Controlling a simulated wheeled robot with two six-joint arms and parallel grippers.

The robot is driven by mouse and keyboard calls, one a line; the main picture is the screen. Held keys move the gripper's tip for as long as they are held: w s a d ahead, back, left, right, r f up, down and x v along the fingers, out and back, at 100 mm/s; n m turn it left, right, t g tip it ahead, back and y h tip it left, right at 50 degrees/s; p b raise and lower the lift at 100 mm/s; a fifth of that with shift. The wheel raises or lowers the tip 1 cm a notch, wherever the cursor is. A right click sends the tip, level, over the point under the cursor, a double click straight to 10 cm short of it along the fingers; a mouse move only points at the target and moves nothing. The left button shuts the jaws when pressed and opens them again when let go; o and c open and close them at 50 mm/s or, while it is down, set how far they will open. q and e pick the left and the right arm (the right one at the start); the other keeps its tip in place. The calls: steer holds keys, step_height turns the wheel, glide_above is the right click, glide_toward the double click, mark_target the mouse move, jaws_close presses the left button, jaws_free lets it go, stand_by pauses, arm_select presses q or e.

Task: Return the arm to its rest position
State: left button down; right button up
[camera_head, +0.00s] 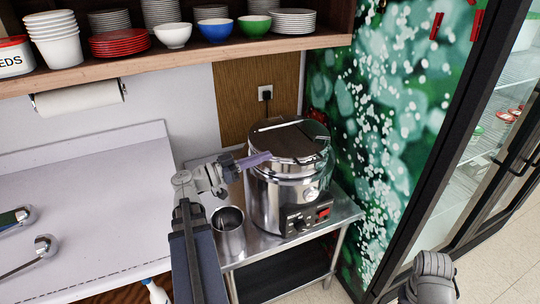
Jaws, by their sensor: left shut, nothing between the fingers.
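My left arm (196,240) reaches up from the bottom centre. Its left gripper (256,159) is shut and empty, with its purple-grey fingers pointing right. In the picture the fingers overlap the upper left side of a steel soup kettle (283,200). I cannot tell whether they touch it. The kettle's lid (290,142) is on. A part of my right arm (431,279) shows at the bottom right. Its gripper is out of view.
A steel cup (229,236) stands left of the kettle on a steel table (347,209). A white counter (90,215) lies to the left. A shelf (200,62) with bowls and plates hangs above. A glass-door cabinet (480,150) stands at right.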

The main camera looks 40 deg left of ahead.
stand_by(0.3)
arm_select(q)
steer(key=w+d+f+g+h, duration=0.1)
steer(key=w+d+f+g, duration=0.1)
steer(key=d+f+g, duration=0.6)
steer(key=w+d+f+g+h, duration=0.1)
steer(key=w+d+f, duration=0.25)
steer(key=d, duration=0.85)
steer(key=s+d+f+g+y, duration=0.4)
steer(key=s+d+f+y, duration=0.1)
steer(key=d, duration=0.4)
steer(key=s+d+f+g+y, duration=0.4)
steer(key=d+f+y, duration=0.3)
steer(key=d, duration=0.2)
steer(key=shift+s+d+f, duration=0.2)
steer(key=shift+s+d, duration=0.05)
steer(key=shift+s, duration=0.55)
